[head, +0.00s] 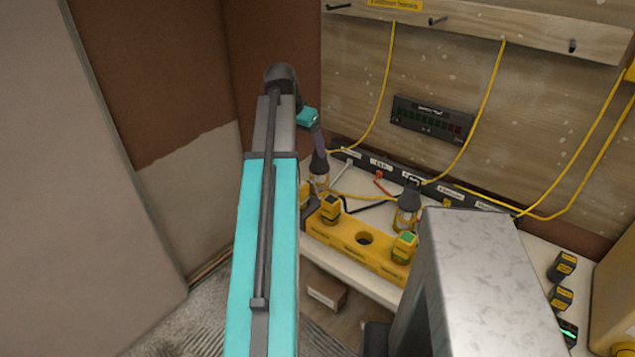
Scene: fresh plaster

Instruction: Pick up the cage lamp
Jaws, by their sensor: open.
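One cage lamp (320,182), with a dark top and a pale yellowish caged bulb, stands upright on the bench at the left in the head view. A second, similar cage lamp (407,216) stands further right, behind the yellow block. My gripper (318,150) points down from the teal wrist, just above the dark top of the left lamp. It is small and its fingers are hard to make out. It is open, and I cannot tell whether it touches the lamp.
A yellow block (345,238) with a round hole holds small yellow-and-black pieces at the bench's front. Yellow cords hang from a wooden peg rail (480,22). A black strip (432,120) is on the back wall. A grey metal box shape (480,270) blocks the lower right view.

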